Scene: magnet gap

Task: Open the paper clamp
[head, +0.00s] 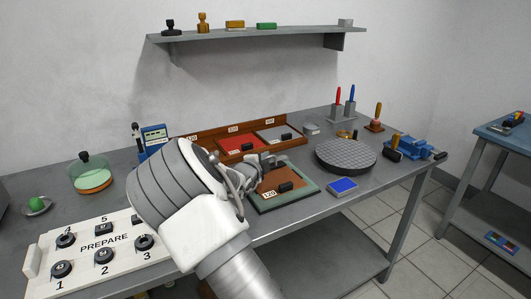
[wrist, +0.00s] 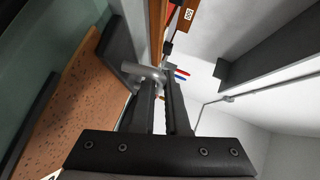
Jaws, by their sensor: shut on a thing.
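My gripper (head: 270,161) is at the back edge of a green-framed tray with a brown sheet. In the wrist view its two dark fingers (wrist: 161,84) are shut on a short grey metal bar. The bar (wrist: 137,69) sticks out to the left past the fingers; its other end is partly hidden between them. It looks like part of the paper clamp, but I cannot tell how it joins the rest. The tray's brown sheet (head: 269,181) lies flat, with a dark block on it and a 120 label. It also fills the left of the wrist view (wrist: 66,105).
A brown wooden rack (head: 206,133) with red and white compartments stands behind the tray. A round grey gridded plate (head: 345,155), a blue box (head: 342,186) and a blue vise (head: 408,146) are to the right. A white numbered panel (head: 88,246) is front left. A shelf (head: 260,38) hangs above.

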